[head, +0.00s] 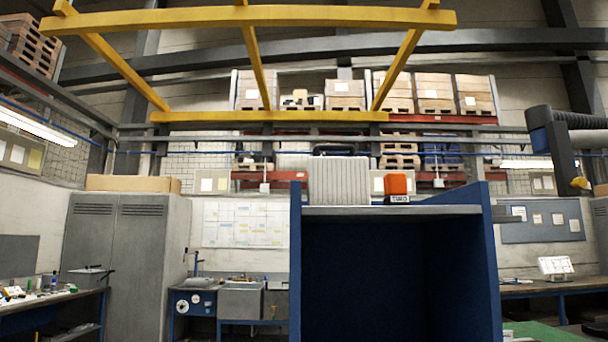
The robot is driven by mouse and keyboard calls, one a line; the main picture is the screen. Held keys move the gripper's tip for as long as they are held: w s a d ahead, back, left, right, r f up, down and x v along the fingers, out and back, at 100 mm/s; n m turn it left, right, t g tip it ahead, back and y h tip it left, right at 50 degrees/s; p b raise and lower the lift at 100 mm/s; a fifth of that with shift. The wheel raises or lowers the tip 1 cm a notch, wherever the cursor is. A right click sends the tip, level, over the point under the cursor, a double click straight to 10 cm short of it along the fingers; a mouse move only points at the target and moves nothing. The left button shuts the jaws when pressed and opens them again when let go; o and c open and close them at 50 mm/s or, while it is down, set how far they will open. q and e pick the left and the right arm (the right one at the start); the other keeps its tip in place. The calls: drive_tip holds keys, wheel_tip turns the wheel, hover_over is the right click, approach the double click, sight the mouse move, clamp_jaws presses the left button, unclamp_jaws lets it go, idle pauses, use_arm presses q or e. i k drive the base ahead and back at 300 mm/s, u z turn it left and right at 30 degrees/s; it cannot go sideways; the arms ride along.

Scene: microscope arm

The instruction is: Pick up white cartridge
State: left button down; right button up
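I cannot make out a white cartridge for certain in the head view. A pale ribbed case (338,181) stands upright on top of a blue cabinet, and I cannot tell whether it is related. Neither of my grippers is in view.
The blue cabinet (296,265) with a dark open front stands ahead. A dark jointed arm (562,150) with a yellow tip hangs at upper right. Workbenches (530,289) and grey lockers (125,245) stand along the sides.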

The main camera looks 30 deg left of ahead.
sight(332, 181)
drive_tip(key=k, duration=0.15)
drive_tip(key=u, duration=1.05)
